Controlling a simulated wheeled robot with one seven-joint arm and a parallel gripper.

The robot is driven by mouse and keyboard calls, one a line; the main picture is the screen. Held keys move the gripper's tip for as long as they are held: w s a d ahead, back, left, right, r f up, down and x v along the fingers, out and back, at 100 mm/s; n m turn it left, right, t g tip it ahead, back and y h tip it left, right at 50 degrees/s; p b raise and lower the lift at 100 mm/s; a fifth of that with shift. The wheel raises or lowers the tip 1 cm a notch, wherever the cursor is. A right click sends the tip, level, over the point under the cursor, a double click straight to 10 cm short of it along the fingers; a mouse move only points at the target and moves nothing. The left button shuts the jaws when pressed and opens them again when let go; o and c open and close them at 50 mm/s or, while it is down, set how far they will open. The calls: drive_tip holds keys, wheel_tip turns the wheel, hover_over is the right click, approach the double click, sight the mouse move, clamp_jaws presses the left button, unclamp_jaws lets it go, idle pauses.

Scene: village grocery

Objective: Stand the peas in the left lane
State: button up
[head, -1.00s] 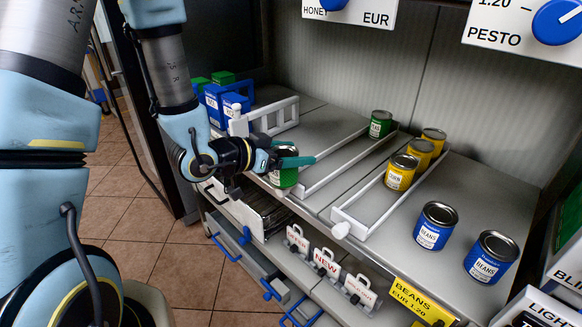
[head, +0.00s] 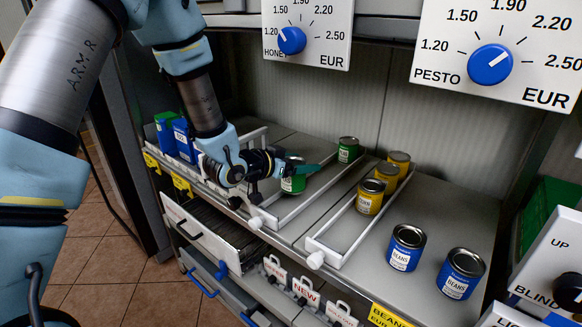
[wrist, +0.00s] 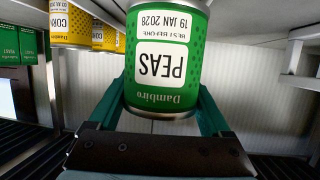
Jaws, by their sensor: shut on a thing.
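My gripper (head: 292,170) is shut on a green peas can (head: 293,184), with a teal finger on each side of it. In the wrist view the peas can (wrist: 165,60) fills the upper middle, its label upside down in the picture. In the head view the can looks upright, near the front part of a white lane rail (head: 287,208). I cannot tell whether its base touches the shelf. Another green can (head: 348,150) stands at the back, near the rail's far end.
Two blue beans cans (head: 406,248) stand further right. Blue and green packs (head: 167,135) are at the far left. Price-dial panels (head: 495,60) hang above. Bare shelf lies between the rails.

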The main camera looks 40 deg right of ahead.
drive_tip(key=x, duration=0.4)
drive_tip(key=w+r+b+x, duration=0.1)
drive_tip(key=x, duration=0.7)
drive_tip(key=shift+w+d+r, duration=0.15)
drive_tip(key=shift+w+d, duration=0.05)
drive_tip(key=shift+w, duration=0.05)
drive_tip(key=shift+f+b, duration=0.55)
drive_tip(key=shift+b, duration=0.1)
drive_tip(key=shift+f+b, duration=0.35)
drive_tip(key=shift+f, duration=0.1)
drive_tip(key=o, duration=1.4)
drive_tip(key=shift+o, duration=0.2)
drive_tip(key=b+v, duration=0.2)
drive_tip(key=v, duration=0.9)
